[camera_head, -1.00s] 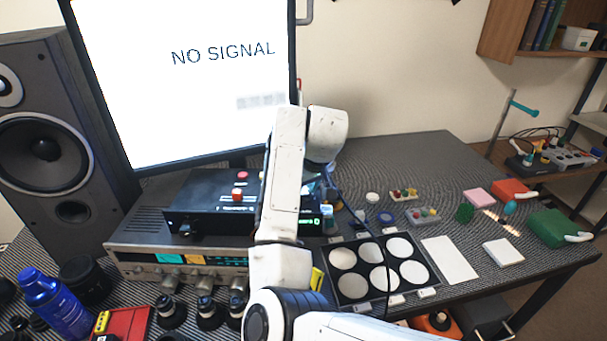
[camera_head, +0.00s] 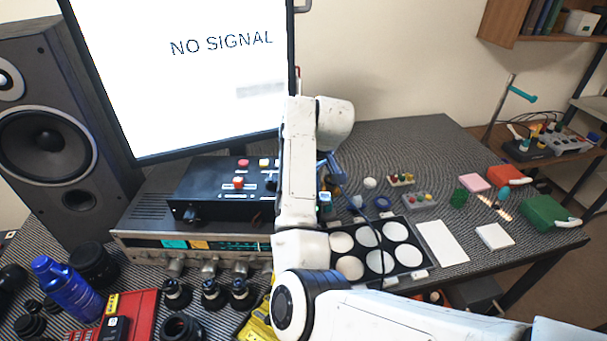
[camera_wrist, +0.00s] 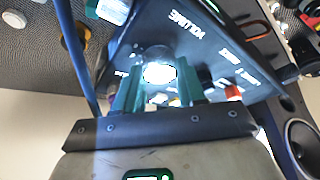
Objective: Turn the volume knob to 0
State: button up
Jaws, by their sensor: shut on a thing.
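The black control box (camera_head: 215,205) sits on top of the silver receiver, with red buttons on its top. In the wrist view its panel (camera_wrist: 205,45) carries the word VOLUME beside the knob. The volume knob (camera_wrist: 158,72) has a brightly lit end and sits between the fingers of my gripper (camera_wrist: 159,88). The two teal fingers are shut on it, one on each side. The knob's pointer and setting cannot be read. In the head view my arm hides the knob and the right part of the box.
A monitor (camera_head: 190,70) reading NO SIGNAL stands behind the box, with a speaker (camera_head: 45,140) at left. The receiver (camera_head: 190,255) lies beneath the box. A tray with white discs (camera_head: 342,243) is right of my arm. A blue cable (camera_wrist: 75,50) passes near my gripper.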

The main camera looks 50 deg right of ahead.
jog(key=o, duration=1.1)
jog(key=shift+c, duration=0.2)
jog(key=p+v, duration=0.1)
jog(key=v, duration=0.9)
jog(key=shift+r+p, duration=0.35)
jog(key=shift+p, duration=0.05)
jog(key=shift+s, duration=0.15)
jog(key=s+a+f+g+h, duration=0.1)
jog(key=s+a+f, duration=0.4)
jog(key=s+f, duration=0.5)
jog(key=s+a+f+g+h, duration=0.15)
jog(key=s+a+f, duration=0.25)
jog(key=s+f, duration=0.65)
jog(key=s+a+f+y, duration=0.1)
jog(key=s+a+f, duration=0.1)
jog(key=s+a, duration=0.2)
jog(key=s+a+f+g+y, duration=0.1)
jog(key=s+a+f, duration=0.1)
jog(key=s+a, duration=0.2)
jog(key=shift+s+a+f, duration=0.2)
jog(key=shift+s+f, duration=0.05)
jog(key=shift+s, duration=0.65)
